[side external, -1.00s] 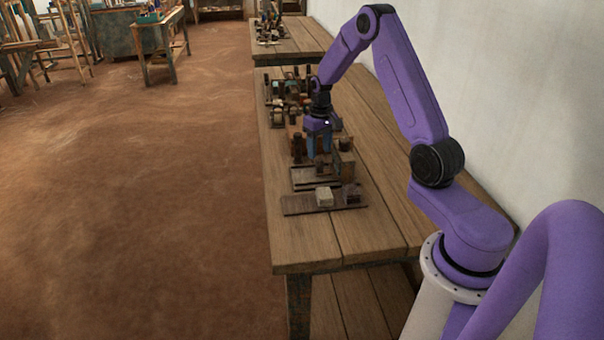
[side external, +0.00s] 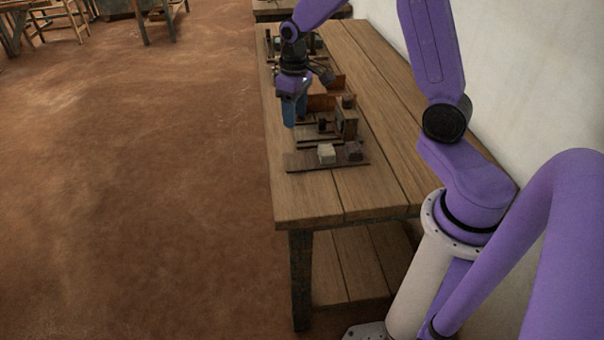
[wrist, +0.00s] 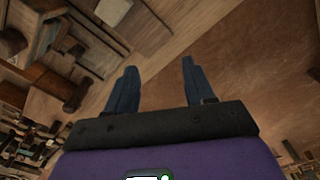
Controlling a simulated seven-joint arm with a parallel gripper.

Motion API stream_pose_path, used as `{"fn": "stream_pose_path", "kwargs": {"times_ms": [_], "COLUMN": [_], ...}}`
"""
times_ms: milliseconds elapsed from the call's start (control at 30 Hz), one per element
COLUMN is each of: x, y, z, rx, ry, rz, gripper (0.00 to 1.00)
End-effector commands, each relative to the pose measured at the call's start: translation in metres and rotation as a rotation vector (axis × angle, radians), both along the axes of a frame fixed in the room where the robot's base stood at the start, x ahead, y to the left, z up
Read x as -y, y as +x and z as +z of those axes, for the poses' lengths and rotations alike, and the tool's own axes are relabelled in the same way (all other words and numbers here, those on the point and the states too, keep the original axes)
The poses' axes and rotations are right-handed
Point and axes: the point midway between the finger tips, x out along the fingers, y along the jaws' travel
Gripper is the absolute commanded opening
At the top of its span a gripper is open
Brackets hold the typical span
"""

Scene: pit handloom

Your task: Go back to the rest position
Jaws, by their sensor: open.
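My gripper (side external: 295,110) hangs above the left edge of the wooden table, over the row of small wooden parts. Its blue fingers point down. In the wrist view my gripper (wrist: 155,88) shows two blue fingers spread apart with nothing between them. The gap looks onto the table edge and the brown floor. The rest position itself is not marked in any view.
The wooden table (side external: 375,165) carries a flat board (side external: 300,162) with a pale block (side external: 326,153) and a dark block (side external: 354,151). An upright wooden block (side external: 347,122) stands behind them. The table's right side is bare. A white wall (side external: 510,90) runs along the right.

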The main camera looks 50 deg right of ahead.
Motion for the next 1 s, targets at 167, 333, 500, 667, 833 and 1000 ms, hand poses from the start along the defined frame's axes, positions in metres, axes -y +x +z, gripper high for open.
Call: {"fn": "stream_pose_path", "kwargs": {"times_ms": [167,333,500,667,833,1000], "x": [-0.054,-0.09,-0.112,-0.121,-0.119,-0.113], "y": [-0.043,-0.093,-0.147,-0.199,-0.246,-0.273], "z": [0.022,0.037,0.049,0.056,0.059,0.059], "rx": [0.007,0.01,0.014,0.015,0.016,0.017], "ry": [0.001,0.004,0.007,0.009,0.013,0.014], "rz": [0.177,0.341,0.502,0.655,0.8,0.888], "gripper": [0.53,0.53,0.53,0.53,0.53,0.53]}}
